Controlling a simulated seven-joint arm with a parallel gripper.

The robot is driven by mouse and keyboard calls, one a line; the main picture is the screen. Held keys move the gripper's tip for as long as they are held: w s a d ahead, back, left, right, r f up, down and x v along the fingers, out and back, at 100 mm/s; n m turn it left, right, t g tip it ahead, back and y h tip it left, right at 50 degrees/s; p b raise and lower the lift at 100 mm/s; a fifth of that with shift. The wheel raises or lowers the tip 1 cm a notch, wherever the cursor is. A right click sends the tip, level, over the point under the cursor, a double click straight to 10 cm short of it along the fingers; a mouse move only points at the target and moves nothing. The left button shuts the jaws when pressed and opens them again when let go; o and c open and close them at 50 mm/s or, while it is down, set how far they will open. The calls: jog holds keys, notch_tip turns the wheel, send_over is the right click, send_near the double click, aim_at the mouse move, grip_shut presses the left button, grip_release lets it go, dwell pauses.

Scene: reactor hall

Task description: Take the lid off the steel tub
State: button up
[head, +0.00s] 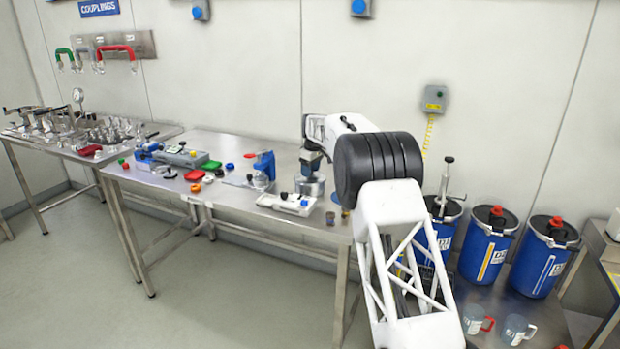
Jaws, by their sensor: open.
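The steel tub (310,187) looks like the short silvery cylinder on the steel workbench, just left of my arm. Its top, with something dark above it, is small in the view, and I cannot make out the lid's edge or handle clearly. My gripper (311,163) is directly over the tub, close to its top. It is open; the fingers are small and partly blend with the tub's top, so I cannot tell whether they touch it or stand around a handle.
A blue clamp-like device (263,168) stands left of the tub, and a white tool (287,204) lies in front. Blue drums (488,247) and clear jugs (516,329) stand at right. The bench's front edge is close.

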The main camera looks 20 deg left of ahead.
jog(key=shift+f, duration=0.3)
jog(key=shift+c, duration=0.2)
grip_shut()
